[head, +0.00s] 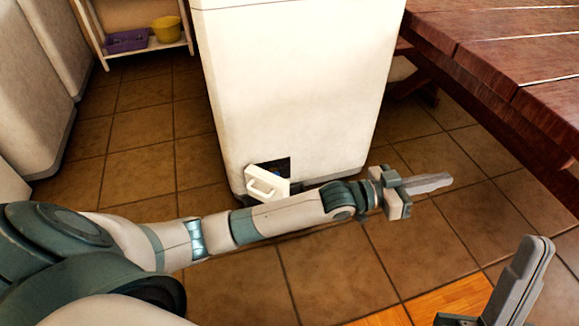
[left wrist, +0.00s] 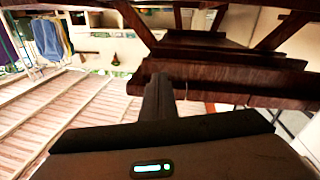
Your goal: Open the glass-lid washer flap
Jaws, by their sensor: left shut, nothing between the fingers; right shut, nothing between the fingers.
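The washer (head: 295,90) is a tall white cabinet standing upright in the middle of the head view. Its glass lid is not in view. Low on its front, a small white flap with a handle (head: 266,187) stands swung outward, and a dark opening (head: 275,166) shows behind it. My left arm passes in front of the washer's base, just below the flap. My left gripper (head: 440,181) is shut and empty, to the right of the washer and apart from the flap. Its closed fingers show in the left wrist view (left wrist: 158,100). My right gripper (head: 535,252) is shut and empty at the lower right.
A wooden table (head: 500,55) with a bench fills the upper right. A white shelf (head: 150,47) with a purple basket (head: 127,40) and a yellow pot (head: 166,29) stands at the back left. White cabinets (head: 30,80) line the left. Tiled floor is clear around the washer.

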